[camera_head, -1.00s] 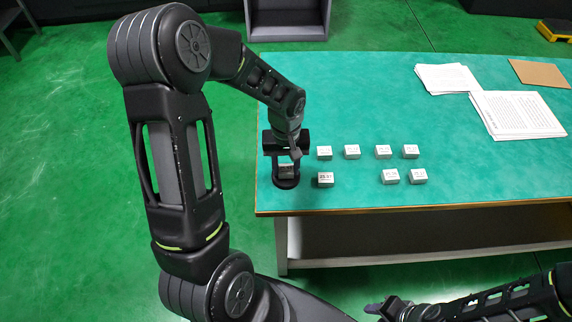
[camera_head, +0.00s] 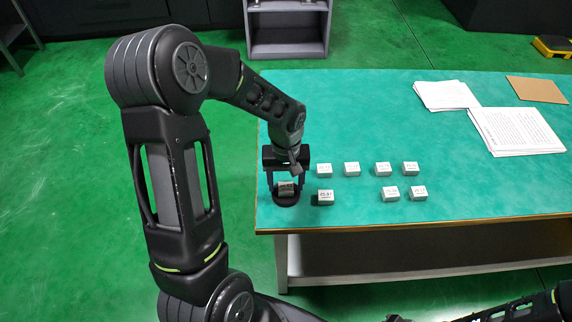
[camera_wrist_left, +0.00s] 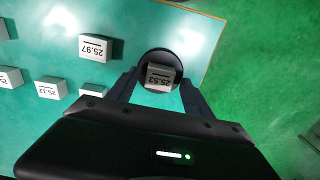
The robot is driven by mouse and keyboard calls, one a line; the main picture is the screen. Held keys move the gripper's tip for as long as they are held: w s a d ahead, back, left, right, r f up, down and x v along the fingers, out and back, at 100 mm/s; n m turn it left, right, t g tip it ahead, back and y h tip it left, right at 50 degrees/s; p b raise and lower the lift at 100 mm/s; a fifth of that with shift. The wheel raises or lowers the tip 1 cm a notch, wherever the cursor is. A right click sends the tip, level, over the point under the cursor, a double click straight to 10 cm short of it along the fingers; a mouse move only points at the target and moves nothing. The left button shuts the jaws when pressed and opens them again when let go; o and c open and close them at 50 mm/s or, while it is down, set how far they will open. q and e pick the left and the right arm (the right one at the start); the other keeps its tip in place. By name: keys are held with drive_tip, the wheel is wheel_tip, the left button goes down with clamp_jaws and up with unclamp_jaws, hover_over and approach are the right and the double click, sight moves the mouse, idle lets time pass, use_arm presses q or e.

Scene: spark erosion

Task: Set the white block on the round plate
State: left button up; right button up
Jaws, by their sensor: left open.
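A white block (camera_wrist_left: 160,78) marked 25.53 sits on the black round plate (camera_wrist_left: 150,57) near the table's corner. In the head view, the block (camera_head: 287,188) and the plate's dark rim (camera_head: 286,203) show at the table's left end. My left gripper (camera_wrist_left: 156,86) is open, with a finger on either side of the block; it also shows in the head view (camera_head: 286,186), pointing down over the plate. I cannot tell whether the fingers touch the block. My right gripper is not in view; only part of my right arm shows at the bottom right.
Several similar white blocks stand right of the plate in two rows; the nearest, marked 25.97 (camera_wrist_left: 95,47), also shows in the head view (camera_head: 325,197). Papers (camera_head: 515,131) and a brown sheet (camera_head: 537,89) lie at the table's (camera_head: 350,110) far right.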

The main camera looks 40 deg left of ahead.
sight(286, 187)
use_arm(q)
wheel_tip(286, 187, up, 11)
drive_tip(key=shift+b, duration=0.35)
